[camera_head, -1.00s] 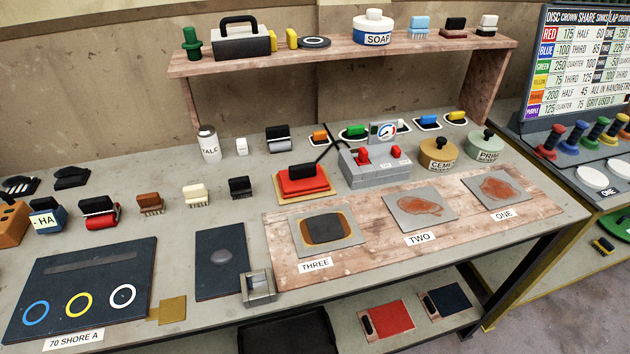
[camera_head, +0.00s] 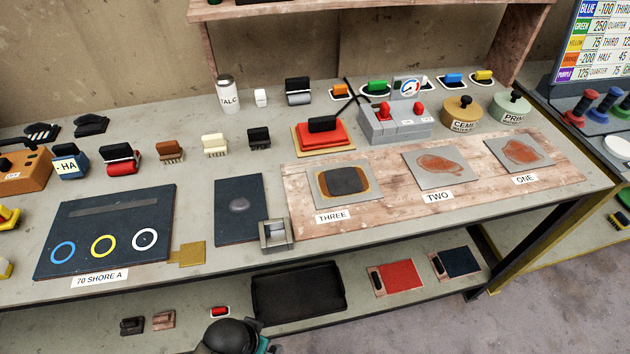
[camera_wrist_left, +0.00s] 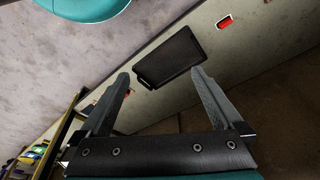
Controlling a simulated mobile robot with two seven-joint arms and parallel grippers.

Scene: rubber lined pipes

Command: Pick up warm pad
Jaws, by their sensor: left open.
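No label in view reads "warm pad". A red pad with a black handle (camera_head: 323,132) sits on a tan board on the bench, left of the grey gauge block. A flat red pad with a dark grip (camera_head: 397,279) lies on the lower shelf, beside a similar dark blue pad (camera_head: 456,262). I cannot tell which is the warm pad. My left gripper (camera_wrist_left: 159,80) is open and empty in the left wrist view, its fingers apart. A black tray (camera_wrist_left: 172,57) on the lower shelf shows beyond the fingertips. My right gripper is not in view.
The black tray also shows in the head view (camera_head: 298,291). A small red item (camera_head: 220,312) lies on the shelf to its left. The bench edge overhangs this shelf. A gauge block (camera_head: 395,125) and several brushes crowd the bench top.

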